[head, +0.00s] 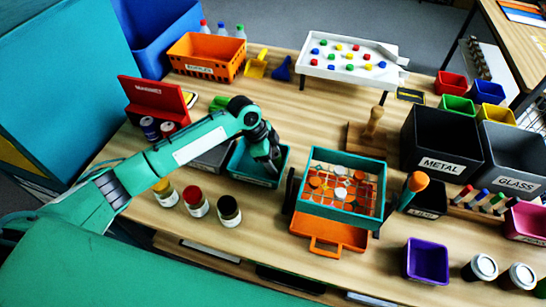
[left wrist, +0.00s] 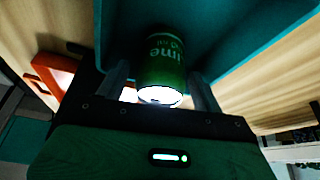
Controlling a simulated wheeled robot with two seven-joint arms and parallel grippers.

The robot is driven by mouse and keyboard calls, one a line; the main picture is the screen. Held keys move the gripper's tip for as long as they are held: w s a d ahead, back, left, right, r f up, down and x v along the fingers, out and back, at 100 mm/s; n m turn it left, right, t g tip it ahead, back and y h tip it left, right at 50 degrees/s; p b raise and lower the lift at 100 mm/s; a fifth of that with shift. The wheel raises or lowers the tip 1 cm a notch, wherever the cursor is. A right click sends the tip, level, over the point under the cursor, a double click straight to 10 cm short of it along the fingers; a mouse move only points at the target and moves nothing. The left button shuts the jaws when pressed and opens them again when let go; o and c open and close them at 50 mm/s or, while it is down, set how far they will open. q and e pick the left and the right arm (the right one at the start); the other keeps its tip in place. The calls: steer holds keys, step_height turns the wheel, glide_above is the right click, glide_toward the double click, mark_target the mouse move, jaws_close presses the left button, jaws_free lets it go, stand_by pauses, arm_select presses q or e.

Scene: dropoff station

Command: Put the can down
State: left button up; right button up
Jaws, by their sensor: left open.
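A green can (left wrist: 165,65) with a "lime" label shows in the left wrist view, between the two fingers of my left gripper (left wrist: 162,88). Its bright metal end faces the camera. The fingers stand on either side of it, and a gap shows at least on the right. In the head view, my left gripper (head: 272,163) points down into the teal bin (head: 284,158), and the can is hidden there. Teal bin surface (left wrist: 235,45) lies behind the can in the left wrist view. My left gripper is open. My right gripper is not in view.
A grey bin (head: 213,160) stands left of the teal bin, and a teal sieve box (head: 345,159) over an orange tray (head: 327,235) stands right. Several jars, including a red-lidded one (head: 195,203), stand in front. Two cans (head: 150,128) stand by the red box (head: 155,100).

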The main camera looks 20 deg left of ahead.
arm_select(q)
steer(key=b+v, duration=0.2)
steer(key=v, duration=1)
steer(key=shift+r, duration=0.2)
steer(key=shift+f, duration=0.1)
